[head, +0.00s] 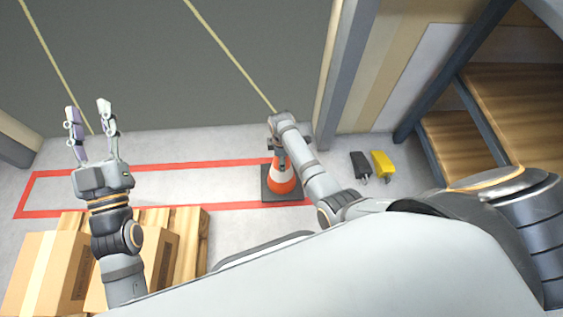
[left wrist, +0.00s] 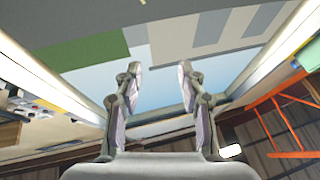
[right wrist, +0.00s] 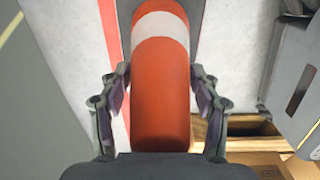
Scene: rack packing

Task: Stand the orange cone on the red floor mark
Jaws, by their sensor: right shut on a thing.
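The orange cone (head: 284,186), with a white band and a dark square base, is upright at the right end of the red floor mark (head: 150,167), a long red outline on the grey floor. I cannot tell whether its base touches the floor. My right gripper (head: 279,158) is shut on the cone's upper part from above. In the right wrist view the fingers are on both sides of the cone (right wrist: 160,90), with a red line (right wrist: 109,35) left of it. My left gripper (head: 88,117) is open and empty, raised above the mark's left part.
Cardboard boxes (head: 42,272) on a wooden pallet (head: 190,222) stand at the lower left. A black object (head: 359,166) and a yellow one (head: 382,164) lie right of the cone. A shelf rack (head: 455,135) stands at the right. Floor inside the mark's left part looks clear.

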